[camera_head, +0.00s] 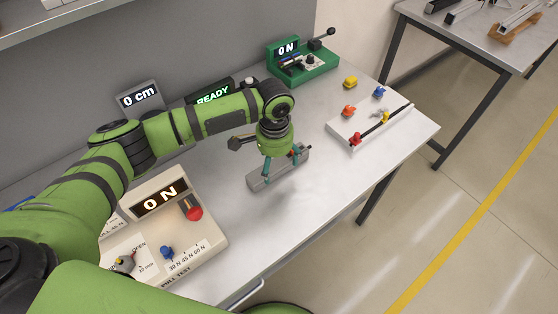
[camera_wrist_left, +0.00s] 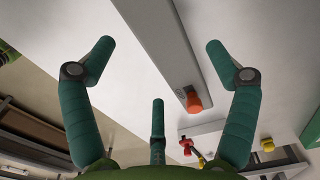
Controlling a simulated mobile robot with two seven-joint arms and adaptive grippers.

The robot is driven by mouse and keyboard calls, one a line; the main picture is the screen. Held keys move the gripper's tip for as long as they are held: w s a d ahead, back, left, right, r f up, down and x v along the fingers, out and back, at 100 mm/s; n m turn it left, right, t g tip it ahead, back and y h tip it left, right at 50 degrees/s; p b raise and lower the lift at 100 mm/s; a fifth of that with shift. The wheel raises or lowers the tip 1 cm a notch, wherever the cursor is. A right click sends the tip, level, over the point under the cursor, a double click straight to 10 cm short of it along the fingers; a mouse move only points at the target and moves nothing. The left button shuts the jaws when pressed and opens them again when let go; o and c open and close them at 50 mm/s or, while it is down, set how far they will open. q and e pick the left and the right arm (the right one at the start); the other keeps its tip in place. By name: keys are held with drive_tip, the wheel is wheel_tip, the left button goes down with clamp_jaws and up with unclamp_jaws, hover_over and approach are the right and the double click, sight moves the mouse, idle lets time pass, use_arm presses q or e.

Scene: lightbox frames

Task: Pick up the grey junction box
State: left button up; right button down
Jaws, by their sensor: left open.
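A long grey box (camera_head: 262,183), which I take for the grey junction box, lies on the white bench below my left gripper (camera_head: 281,164). In the left wrist view the grey box (camera_wrist_left: 163,42) runs from the top edge down to an orange-red end piece (camera_wrist_left: 195,102). My left gripper (camera_wrist_left: 160,46) is open, with its teal fingers spread on either side of the box and a third finger below. I see no finger closed on the box. Part of the box is hidden by the gripper in the head view. My right gripper is out of view.
A pull-test panel (camera_head: 205,240) stands at the front left. A green device (camera_head: 318,66) reading 0 N and a READY display (camera_head: 212,96) stand at the back. A white fixture (camera_head: 345,130) and small coloured parts, including a yellow one (camera_head: 350,82), lie to the right.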

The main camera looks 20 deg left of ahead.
sight(275, 168)
use_arm(q)
drive_tip(key=f, duration=0.2)
drive_tip(key=shift+s+a+f, duration=0.1)
drive_tip(key=shift+a+f, duration=0.1)
drive_tip(key=shift+f, duration=0.6)
drive_tip(key=c, duration=1.4)
drive_tip(key=shift+o, duration=0.2)
drive_tip(key=shift+w+r, duration=0.2)
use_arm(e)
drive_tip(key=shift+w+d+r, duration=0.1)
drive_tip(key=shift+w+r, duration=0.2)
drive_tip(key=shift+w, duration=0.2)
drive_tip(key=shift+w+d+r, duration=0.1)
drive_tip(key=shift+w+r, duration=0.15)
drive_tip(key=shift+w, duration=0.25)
